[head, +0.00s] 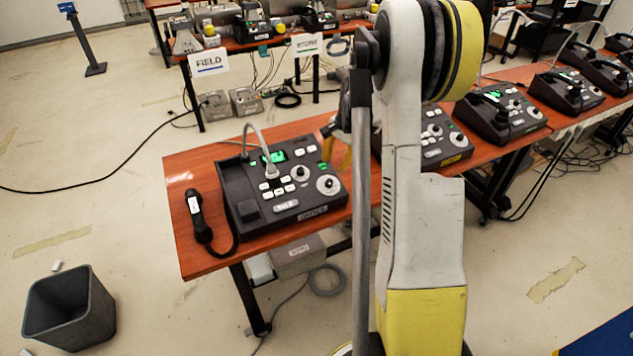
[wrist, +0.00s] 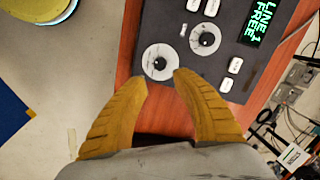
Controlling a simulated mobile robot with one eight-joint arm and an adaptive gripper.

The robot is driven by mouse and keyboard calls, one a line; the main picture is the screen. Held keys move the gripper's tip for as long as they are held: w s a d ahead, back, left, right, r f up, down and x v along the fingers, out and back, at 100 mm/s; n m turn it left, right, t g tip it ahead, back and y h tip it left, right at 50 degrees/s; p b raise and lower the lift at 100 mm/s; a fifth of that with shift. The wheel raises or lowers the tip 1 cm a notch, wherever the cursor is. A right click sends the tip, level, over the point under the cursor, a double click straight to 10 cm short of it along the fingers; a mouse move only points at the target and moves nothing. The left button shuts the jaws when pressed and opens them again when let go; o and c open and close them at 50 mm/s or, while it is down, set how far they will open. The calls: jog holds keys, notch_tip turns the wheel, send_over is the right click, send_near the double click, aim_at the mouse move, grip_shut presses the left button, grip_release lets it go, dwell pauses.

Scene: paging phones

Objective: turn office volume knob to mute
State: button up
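The front-left paging phone (head: 251,208) is a dark console with a label (head: 312,212) on its front edge that seems to read OFFICE. It has two black knobs on white dials: the larger dial (head: 328,184) nearest its right front corner, and a smaller dial (head: 300,173) beside it. I cannot read which is volume. In the wrist view the larger dial (wrist: 151,52) lies just ahead of my gripper (wrist: 160,79); the smaller dial (wrist: 206,30) is further up right. My yellow fingers are open and empty, apparently above the console's edge. My arm partly hides them in the head view.
The console stands on a red-brown table (head: 184,178). More consoles (head: 500,112) line the table to the right. A dark bin (head: 68,308) stands on the floor.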

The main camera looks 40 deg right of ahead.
aim_at(329, 182)
jog(key=f+b, duration=0.1)
jog(key=f, duration=0.2)
jog(key=w+f+b, duration=0.1)
jog(key=f, duration=0.2)
jog(key=w+f+b, duration=0.1)
jog(key=f, duration=0.3)
jog(key=shift+a, duration=0.2)
grip_shut()
